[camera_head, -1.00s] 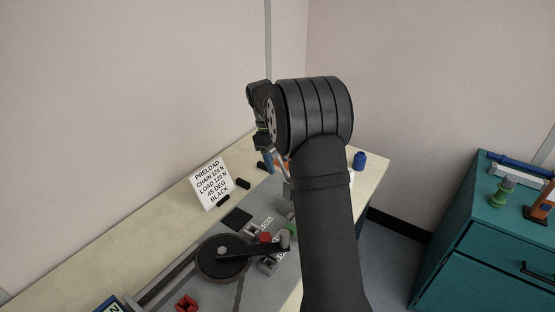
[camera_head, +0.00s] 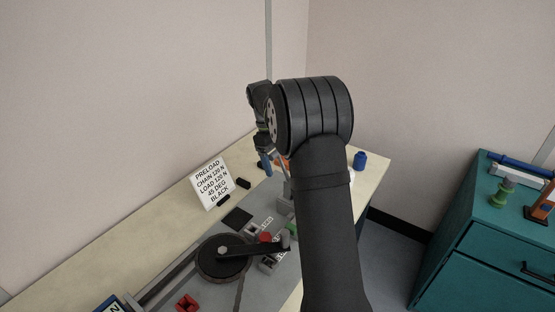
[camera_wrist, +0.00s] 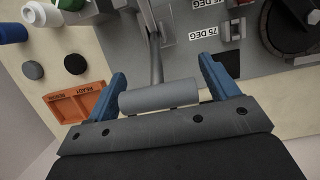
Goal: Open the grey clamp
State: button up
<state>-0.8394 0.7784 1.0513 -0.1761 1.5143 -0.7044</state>
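The grey clamp shows in the wrist view as a lever arm (camera_wrist: 152,40) ending in a grey cylindrical crossbar handle (camera_wrist: 158,96). My gripper (camera_wrist: 162,68) has two blue fingers standing wide apart, one toward each end of the handle. The handle lies between them, close to the gripper's palm. A small gap shows at its right end; contact at the left end is unclear.
A black disc with a crank (camera_head: 222,257) and a red part (camera_head: 187,303) are on the grey plate. A sign (camera_head: 212,183) stands behind. An orange tray (camera_wrist: 80,104), dark round pieces and a blue cylinder (camera_head: 360,160) are nearby. A teal cabinet (camera_head: 490,250) stands right.

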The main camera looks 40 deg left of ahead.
jog(key=v, duration=1.7)
jog(key=shift+r, duration=0.25)
jog(key=shift+a, duration=0.1)
jog(key=c, duration=0.3)
jog(key=d+f+g+y, duration=0.1)
jog(key=d+f+g, duration=0.1)
jog(key=d+f, duration=0.1)
jog(key=d+f+m+g+y, duration=0.1)
jog(key=d+f+g, duration=0.1)
jog(key=d+f, duration=0.1)
jog(key=shift+w+y, duration=0.15)
jog(key=shift+y, duration=0.25)
grip_shut()
jog(key=d+f+m+t+y, duration=0.4)
jog(key=d+m+y, duration=1.2)
jog(key=m, duration=0.1)
jog(key=a+f, duration=0.1)
jog(key=a, duration=0.3)
jog(key=a+f, duration=0.1)
jog(key=a, duration=0.4)
jog(key=a+f, duration=0.1)
jog(key=a, duration=0.3)
jog(key=shift+a+f, duration=0.2)
jog(key=shift+a, duration=0.1)
